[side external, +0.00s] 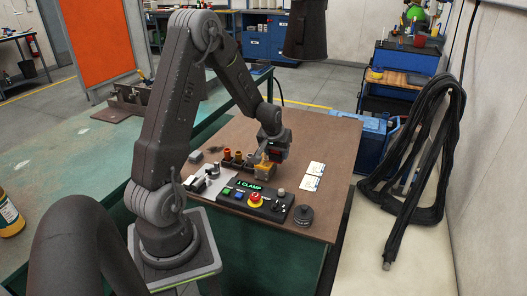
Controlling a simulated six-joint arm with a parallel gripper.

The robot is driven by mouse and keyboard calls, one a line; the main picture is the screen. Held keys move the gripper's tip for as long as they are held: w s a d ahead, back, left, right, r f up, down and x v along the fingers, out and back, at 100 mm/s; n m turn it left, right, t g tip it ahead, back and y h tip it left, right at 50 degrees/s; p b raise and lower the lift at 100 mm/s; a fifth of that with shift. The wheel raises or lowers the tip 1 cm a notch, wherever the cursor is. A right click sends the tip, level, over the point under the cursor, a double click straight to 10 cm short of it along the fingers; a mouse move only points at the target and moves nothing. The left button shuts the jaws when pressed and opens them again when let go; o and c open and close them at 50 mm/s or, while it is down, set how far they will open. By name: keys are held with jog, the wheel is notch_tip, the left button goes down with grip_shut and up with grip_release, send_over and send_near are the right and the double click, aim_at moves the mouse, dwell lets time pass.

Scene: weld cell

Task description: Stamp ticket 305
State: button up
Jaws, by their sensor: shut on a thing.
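My gripper (266,158) is low over the brown work table (337,140), just behind the control box. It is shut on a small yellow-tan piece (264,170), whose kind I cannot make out. I cannot tell whether the piece touches what is under it. Two white cards (315,168) (310,183), likely tickets, lie flat to the right of my gripper. Their print is too small to read, so I cannot tell which is 305. Several small upright brown and orange pieces (227,154) stand in a row left of my gripper.
The black control box (240,202) shows a green "CLAMP" display, coloured buttons and a red knob (255,198). A dark round piece (303,216) sits at its right. A pale plate (207,182) with small fittings lies to its left. The table's right back is clear.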

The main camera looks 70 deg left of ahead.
send_over(311, 180)
notch_tip(311, 180, down, 3)
jog(key=shift+s+d+f, duration=0.1)
jog(key=shift+d+f, duration=0.05)
jog(key=shift+f, duration=0.8)
jog(key=shift+s+d+f, duration=0.1)
jog(key=shift+f, duration=0.9)
jog(key=shift+s+d+f, duration=0.1)
jog(key=shift+d+f, duration=0.05)
jog(key=shift+f, duration=0.8)
jog(key=shift+s+f, duration=0.1)
jog(key=shift+f, duration=0.65)
notch_tip(311, 180, up, 7)
jog(key=shift+r, duration=0.15)
dwell(0.3)
dwell(0.5)
